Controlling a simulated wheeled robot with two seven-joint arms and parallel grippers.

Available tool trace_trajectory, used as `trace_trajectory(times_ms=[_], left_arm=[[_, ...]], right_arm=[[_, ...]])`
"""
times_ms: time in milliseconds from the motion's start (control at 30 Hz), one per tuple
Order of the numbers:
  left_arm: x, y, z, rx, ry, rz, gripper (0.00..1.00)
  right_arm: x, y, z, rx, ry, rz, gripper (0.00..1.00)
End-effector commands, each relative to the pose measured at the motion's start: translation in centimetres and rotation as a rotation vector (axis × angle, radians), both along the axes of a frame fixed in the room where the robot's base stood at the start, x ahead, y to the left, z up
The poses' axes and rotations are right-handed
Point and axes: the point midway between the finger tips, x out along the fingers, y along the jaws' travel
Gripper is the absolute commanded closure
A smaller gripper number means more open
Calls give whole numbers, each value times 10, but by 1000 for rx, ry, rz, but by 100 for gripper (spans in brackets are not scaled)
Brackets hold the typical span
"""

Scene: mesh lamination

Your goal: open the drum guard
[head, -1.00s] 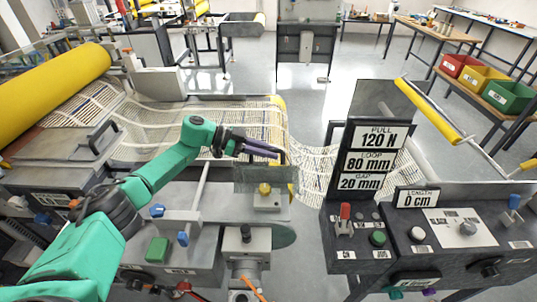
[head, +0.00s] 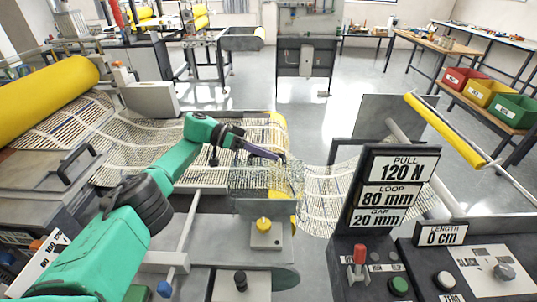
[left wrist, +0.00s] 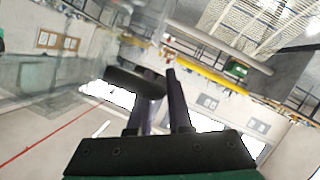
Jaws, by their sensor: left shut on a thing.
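The drum guard (head: 248,182) is a see-through panel over the front of the yellow-ended drum (head: 279,121) in the middle of the head view. The patterned web shows through it. My left gripper (head: 282,157) is at the guard's upper right. It is shut on a dark bar, which seems to be the guard's handle. In the left wrist view the dark bar (left wrist: 135,82) lies across the purple fingers of my left gripper (left wrist: 160,85). A see-through pane (left wrist: 50,78) shows left of it. My right gripper is not in view.
A yellow knob (head: 263,224) is below the guard. A yellow roller (head: 445,130) slants at the right. Open floor lies behind.

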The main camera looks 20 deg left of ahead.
Motion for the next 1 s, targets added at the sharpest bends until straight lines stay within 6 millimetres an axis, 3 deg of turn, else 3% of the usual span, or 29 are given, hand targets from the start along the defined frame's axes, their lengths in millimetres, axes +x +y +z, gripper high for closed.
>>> trace_trajectory(times_ms=[533, 567, 600, 633, 1000], left_arm=[[-1, 0, -5, 7, 1, 1, 100], [-1, 0, -5, 7, 2, 1, 75], [-1, 0, -5, 8, 2, 0, 60], [-1, 0, -5, 7, 1, 1, 53], [-2, 1, 1, 5, 0, 0, 53]], right_arm=[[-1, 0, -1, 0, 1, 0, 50], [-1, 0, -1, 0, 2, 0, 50], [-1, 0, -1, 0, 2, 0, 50], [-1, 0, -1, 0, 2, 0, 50], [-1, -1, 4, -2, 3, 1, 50]])
